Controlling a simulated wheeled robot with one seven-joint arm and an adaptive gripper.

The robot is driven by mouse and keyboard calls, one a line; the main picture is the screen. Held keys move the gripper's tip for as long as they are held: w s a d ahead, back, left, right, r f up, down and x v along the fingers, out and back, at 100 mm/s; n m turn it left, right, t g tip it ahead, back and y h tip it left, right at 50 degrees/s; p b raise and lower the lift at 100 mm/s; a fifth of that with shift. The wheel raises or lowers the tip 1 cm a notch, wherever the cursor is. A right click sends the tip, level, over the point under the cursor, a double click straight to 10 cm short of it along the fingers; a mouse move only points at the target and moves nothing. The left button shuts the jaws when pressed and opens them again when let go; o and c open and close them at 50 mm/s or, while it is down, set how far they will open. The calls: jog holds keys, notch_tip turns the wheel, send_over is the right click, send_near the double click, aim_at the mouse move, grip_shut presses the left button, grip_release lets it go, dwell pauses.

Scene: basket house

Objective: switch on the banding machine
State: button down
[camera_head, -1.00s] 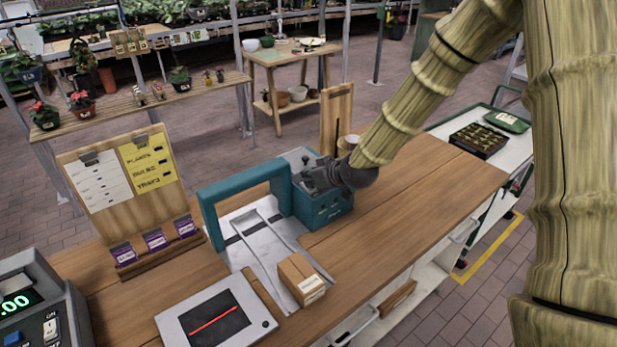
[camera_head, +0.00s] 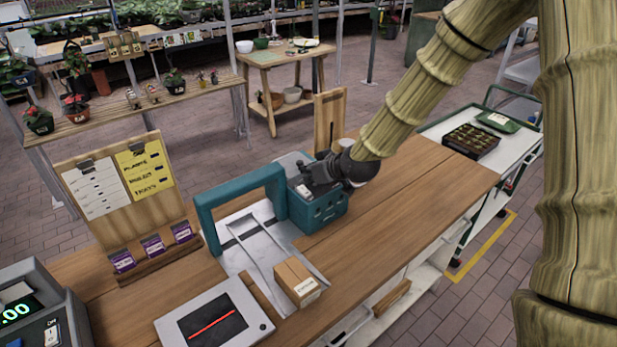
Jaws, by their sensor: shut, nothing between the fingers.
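The banding machine is a teal box (camera_head: 318,212) with a teal arch (camera_head: 240,192) at its left, standing on the wooden counter. A pale metal track (camera_head: 262,250) runs through the arch towards the front. A small brown carton (camera_head: 296,280) sits at the near end of the track. My gripper (camera_head: 302,186) is at the top of the teal box, with its fingers shut and nothing held. The gripper and wrist cover part of the box's top. I cannot tell whether the fingertips touch it, and any switch there is hard to make out.
A flat panel with a red line (camera_head: 212,318) lies at the front. A clipboard stand (camera_head: 125,190) is at the left, and a register (camera_head: 40,310) is at the near left corner. An upright wooden board (camera_head: 329,120) stands behind the box. The counter's right part is clear.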

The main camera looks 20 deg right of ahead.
jog(key=b+v, duration=0.3)
jog(key=v, duration=0.6)
dwell(0.4)
jog(key=shift+s+d+f, duration=0.1)
jog(key=shift+d, duration=0.05)
jog(key=shift+b, duration=0.5)
jog(key=b, duration=0.1)
jog(key=w+b, duration=0.1)
jog(key=b, duration=0.1)
jog(key=shift+w+a+r, duration=0.1)
jog(key=shift+a+r, duration=0.15)
jog(key=shift+w, duration=0.15)
